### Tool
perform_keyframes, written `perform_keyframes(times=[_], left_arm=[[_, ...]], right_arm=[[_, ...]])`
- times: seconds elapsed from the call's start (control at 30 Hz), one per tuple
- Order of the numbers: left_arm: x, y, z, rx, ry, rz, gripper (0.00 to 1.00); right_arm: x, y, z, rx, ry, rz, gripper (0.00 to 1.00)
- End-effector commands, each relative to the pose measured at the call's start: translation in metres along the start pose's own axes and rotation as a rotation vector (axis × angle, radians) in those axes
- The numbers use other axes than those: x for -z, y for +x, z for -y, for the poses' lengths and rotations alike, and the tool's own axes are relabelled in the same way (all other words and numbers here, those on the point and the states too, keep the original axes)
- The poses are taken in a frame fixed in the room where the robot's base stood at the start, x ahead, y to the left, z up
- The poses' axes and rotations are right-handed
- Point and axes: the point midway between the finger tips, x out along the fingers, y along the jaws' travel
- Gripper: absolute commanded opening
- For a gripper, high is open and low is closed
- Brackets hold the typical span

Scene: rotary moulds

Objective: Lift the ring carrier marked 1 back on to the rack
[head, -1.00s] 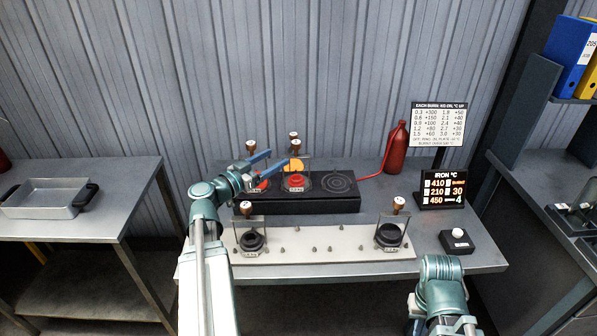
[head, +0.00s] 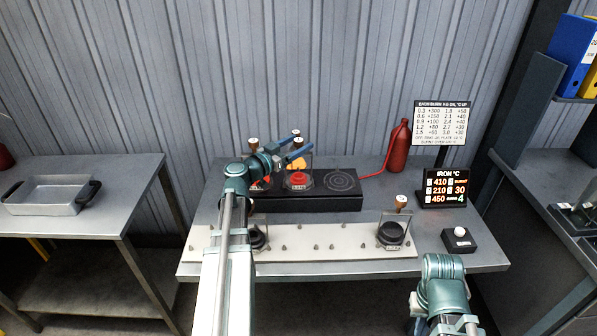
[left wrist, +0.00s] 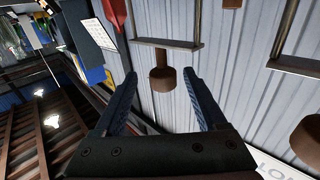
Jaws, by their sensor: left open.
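Two ring carriers with glass-like frames and brown knobs stand on the black burner unit (head: 330,203). The middle one holds a red ring (head: 298,180); the left one is mostly hidden by my left arm, its knob (head: 253,143) showing. Two more carriers with dark rings stand on the pale rack (head: 325,253), one at the right (head: 390,234) and one at the left (head: 259,240), partly behind my arm. The carriers' numbers are too small to read. My left gripper (head: 304,144) is open and empty above the burner unit. In the left wrist view a brown knob (left wrist: 162,78) lies between and beyond its fingertips.
The right burner (head: 342,180) is bare. A red bottle (head: 398,147) with a hose, a temperature display (head: 444,187) and a button box (head: 459,240) stand at the right. A metal pan (head: 48,194) sits on the left table. My right forearm shows at the bottom right.

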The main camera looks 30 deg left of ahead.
Motion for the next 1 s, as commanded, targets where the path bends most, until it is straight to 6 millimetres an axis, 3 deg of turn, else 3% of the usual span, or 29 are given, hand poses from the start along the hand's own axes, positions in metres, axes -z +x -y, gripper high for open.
perform_keyframes(times=[0.23, 0.5, 0.9, 1.0], left_arm=[[-0.001, 0.038, 0.005, -0.003, 0.0, 0.0, 0.74], [-0.001, 0.042, 0.004, -0.001, 0.0, 0.0, 0.74], [-0.001, 0.042, 0.004, -0.001, 0.0, 0.0, 0.04], [-0.001, 0.042, 0.004, -0.001, 0.0, 0.0, 0.0]], right_arm=[[0.0, 0.001, 0.0, 0.0, 0.0, 0.0, 0.0], [0.0, 0.001, 0.0, 0.0, 0.0, 0.0, 0.0], [0.0, 0.001, 0.0, 0.0, 0.0, 0.0, 0.0], [0.0, 0.001, 0.0, 0.0, 0.0, 0.0, 0.0]])
